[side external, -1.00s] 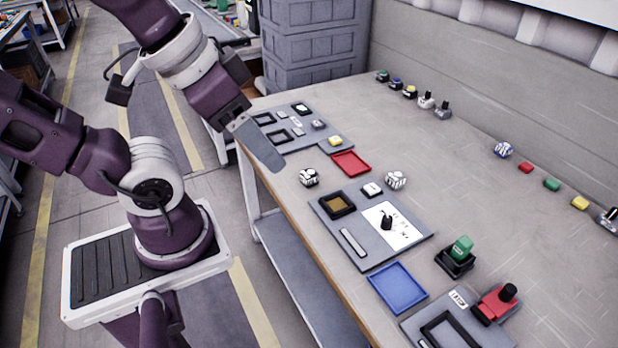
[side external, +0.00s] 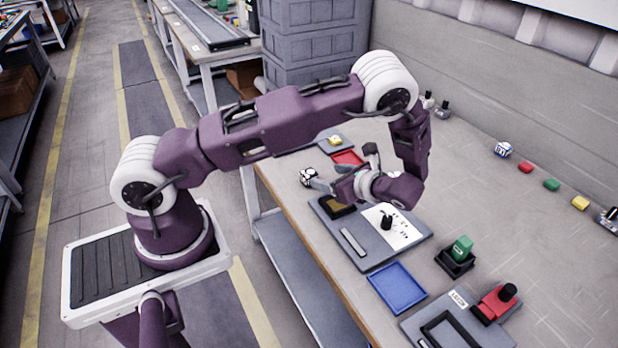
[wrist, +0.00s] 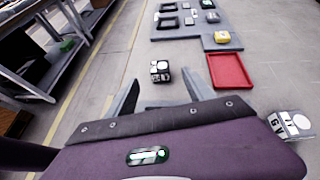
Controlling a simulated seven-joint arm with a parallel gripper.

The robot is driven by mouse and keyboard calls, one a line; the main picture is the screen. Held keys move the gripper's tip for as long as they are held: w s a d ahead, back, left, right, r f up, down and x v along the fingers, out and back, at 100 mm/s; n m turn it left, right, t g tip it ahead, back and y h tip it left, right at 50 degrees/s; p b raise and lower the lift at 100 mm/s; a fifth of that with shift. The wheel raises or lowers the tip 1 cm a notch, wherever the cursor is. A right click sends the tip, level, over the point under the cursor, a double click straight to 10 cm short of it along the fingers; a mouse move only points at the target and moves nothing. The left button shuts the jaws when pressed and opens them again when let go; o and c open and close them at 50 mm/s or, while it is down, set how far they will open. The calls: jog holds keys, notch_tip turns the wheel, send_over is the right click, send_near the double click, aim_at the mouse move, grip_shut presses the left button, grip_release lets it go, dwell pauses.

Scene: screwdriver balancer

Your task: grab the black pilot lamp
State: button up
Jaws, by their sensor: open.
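A small black block with white round markings (wrist: 160,72) sits on the bench near its front edge; it also shows in the side view (side external: 308,175). No label names it, so I cannot tell for sure that it is the black pilot lamp. My gripper (wrist: 160,78) is open, with one finger on each side of the block in the wrist view. In the side view my gripper (side external: 320,185) is low and pointing at the block from its right. I cannot tell whether the fingers touch it. A black knob (side external: 387,222) stands on a white card.
A red tray (wrist: 230,71) lies right of the block, and a white lettered cube (wrist: 291,125) is nearer on the right. A grey board (wrist: 190,30) with parts lies beyond. A blue tray (side external: 398,288) and a green-topped part (side external: 461,248) stand farther right on the bench.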

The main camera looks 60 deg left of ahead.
aim_at(312, 175)
jog(key=f, duration=0.1)
jog(key=a+f+m+y, duration=0.1)
jog(key=shift+w+a+f+m+t, duration=0.1)
jog(key=shift+w+f+m+t, duration=0.05)
jog(key=shift+f+m+t, duration=0.2)
jog(key=x, duration=0.4)
jog(key=s+x, duration=0.1)
jog(key=x, duration=0.1)
jog(key=shift+a+f, duration=0.1)
jog(key=shift+a, duration=0.2)
grip_shut()
